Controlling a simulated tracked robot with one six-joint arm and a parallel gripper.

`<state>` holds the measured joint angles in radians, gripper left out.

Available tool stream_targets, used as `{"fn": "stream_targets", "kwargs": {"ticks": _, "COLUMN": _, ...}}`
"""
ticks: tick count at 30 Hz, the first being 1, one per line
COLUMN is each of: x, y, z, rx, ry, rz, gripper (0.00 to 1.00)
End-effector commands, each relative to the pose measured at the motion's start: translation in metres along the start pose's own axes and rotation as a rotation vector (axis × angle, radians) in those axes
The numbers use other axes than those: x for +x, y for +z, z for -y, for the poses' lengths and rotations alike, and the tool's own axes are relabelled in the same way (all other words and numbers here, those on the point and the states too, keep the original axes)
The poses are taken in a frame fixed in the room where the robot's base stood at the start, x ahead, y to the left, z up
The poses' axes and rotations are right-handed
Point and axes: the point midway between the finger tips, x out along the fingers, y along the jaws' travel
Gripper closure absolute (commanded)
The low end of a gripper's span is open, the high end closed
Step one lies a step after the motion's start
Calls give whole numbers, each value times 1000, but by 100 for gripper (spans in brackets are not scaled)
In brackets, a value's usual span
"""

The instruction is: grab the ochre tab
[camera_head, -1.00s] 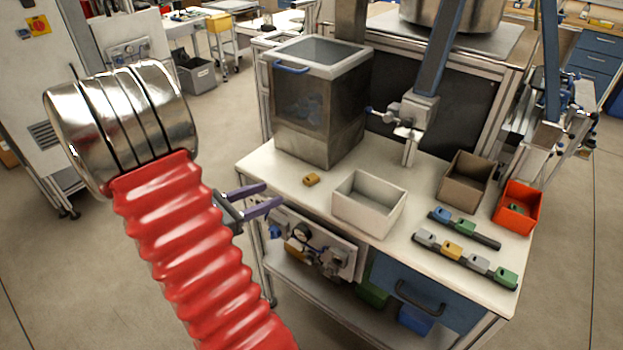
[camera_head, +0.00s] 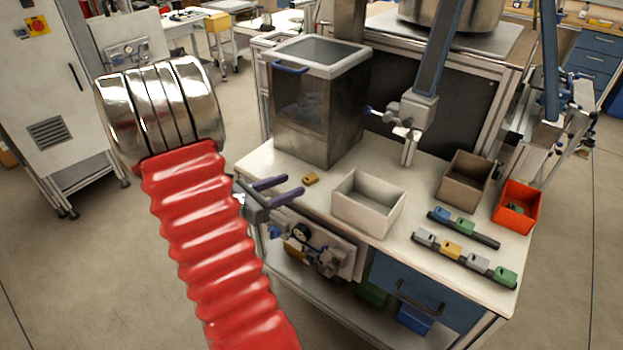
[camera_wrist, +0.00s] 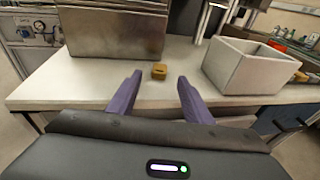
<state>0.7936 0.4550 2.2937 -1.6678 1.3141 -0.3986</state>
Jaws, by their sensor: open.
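The ochre tab (camera_head: 310,179) is a small block lying alone on the white worktop, between the clear-sided box and the white bin. In the wrist view the ochre tab (camera_wrist: 159,71) sits ahead of my fingers, roughly centred between them. My gripper (camera_head: 287,186) has two purple fingers, spread apart and empty, just left of the tab at the table's front left edge. In the wrist view my gripper (camera_wrist: 158,83) shows both fingers pointing toward the tab, with a gap to it. Another ochre piece (camera_head: 451,250) sits in a row on a dark rail at the right.
A clear-sided box (camera_head: 318,105) stands behind the tab. A white open bin (camera_head: 367,205) stands to its right. A brown bin (camera_head: 466,180) and an orange bin (camera_head: 517,206) are farther right. A dark rail with blue and green pieces (camera_head: 464,229) lies before them.

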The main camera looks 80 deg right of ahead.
Motion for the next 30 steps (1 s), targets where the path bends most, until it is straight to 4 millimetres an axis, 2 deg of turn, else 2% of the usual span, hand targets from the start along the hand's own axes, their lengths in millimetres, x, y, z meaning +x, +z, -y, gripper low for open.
{"fn": "stream_targets", "kwargs": {"ticks": 4, "x": 9, "y": 0, "z": 1, "rx": -1, "ry": -1, "rz": 0, "gripper": 54}}
{"fn": "stream_targets", "kwargs": {"ticks": 17, "x": 14, "y": -1, "z": 1, "rx": -1, "ry": -1, "rz": 0, "gripper": 54}}
{"fn": "stream_targets", "kwargs": {"ticks": 30, "x": 59, "y": -2, "z": 1, "rx": -1, "ry": -1, "rz": 0, "gripper": 54}}
